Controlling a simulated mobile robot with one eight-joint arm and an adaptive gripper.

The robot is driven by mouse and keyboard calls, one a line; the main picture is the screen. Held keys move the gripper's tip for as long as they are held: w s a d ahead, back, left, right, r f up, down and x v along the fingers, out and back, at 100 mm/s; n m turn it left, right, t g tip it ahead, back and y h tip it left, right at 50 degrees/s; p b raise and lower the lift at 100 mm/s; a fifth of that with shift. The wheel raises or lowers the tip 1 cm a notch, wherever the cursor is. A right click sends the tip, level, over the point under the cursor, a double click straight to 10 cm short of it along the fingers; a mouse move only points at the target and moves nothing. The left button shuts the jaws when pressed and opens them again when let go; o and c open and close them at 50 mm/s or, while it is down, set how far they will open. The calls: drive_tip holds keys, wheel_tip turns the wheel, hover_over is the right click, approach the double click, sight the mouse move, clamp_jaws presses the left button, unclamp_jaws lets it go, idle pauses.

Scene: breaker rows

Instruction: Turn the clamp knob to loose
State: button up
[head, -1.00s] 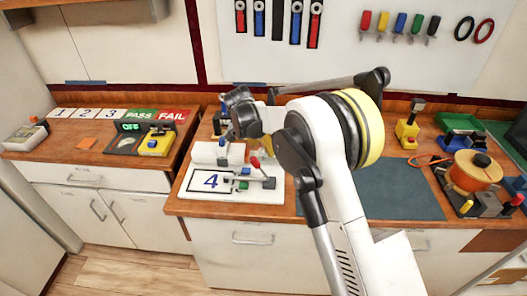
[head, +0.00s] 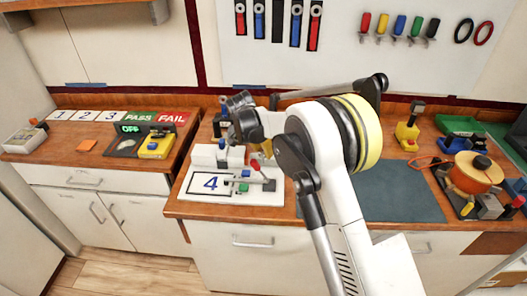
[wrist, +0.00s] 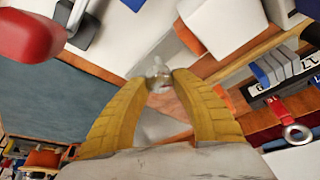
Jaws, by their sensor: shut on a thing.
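The number 4 board (head: 262,198) lies on the middle counter with a white block, a red-ended lever (head: 255,163) and small blue and green parts. My gripper (head: 258,150) is over the back of this board, and its fingertips are partly hidden by the arm. In the wrist view, my gripper's yellow fingers (wrist: 163,77) are shut on a small pale grey knob (wrist: 159,70), which appears to be the clamp knob. Its turned position cannot be read. A large red rounded end (wrist: 28,38) shows close by at the upper left.
A yellow-based device (head: 155,146) with an OFF display stands on the left counter. A blue-grey mat (head: 390,192) lies right of my arm, largely bare. An orange pot-like item (head: 472,175) and several fixtures stand at far right.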

drive_tip(key=shift+n, duration=0.3)
drive_tip(key=n+y, duration=0.1)
drive_tip(key=n, duration=0.2)
drive_tip(key=n+y, duration=0.1)
drive_tip(key=n, duration=0.1)
drive_tip(key=shift+f+n+t+b, duration=0.1)
drive_tip(key=shift+n+t+b, duration=0.2)
drive_tip(key=shift+n+t, duration=0.1)
drive_tip(key=n+y, duration=0.1)
drive_tip(key=n, duration=0.2)
drive_tip(key=n+y, duration=0.1)
drive_tip(key=n, duration=0.2)
drive_tip(key=shift+y, duration=0.3)
drive_tip(key=n+g+y, duration=0.1)
drive_tip(key=n, duration=0.2)
drive_tip(key=n+g, duration=0.1)
drive_tip(key=n, duration=0.2)
drive_tip(key=shift+n+y, duration=0.3)
drive_tip(key=shift+y, duration=0.1)
drive_tip(key=n+g, duration=0.1)
drive_tip(key=n, duration=0.1)
drive_tip(key=n+g, duration=0.1)
drive_tip(key=n, duration=0.2)
drive_tip(key=shift+y, duration=0.4)
drive_tip(key=shift+n, duration=0.4)
drive_tip(key=o, duration=1.2)
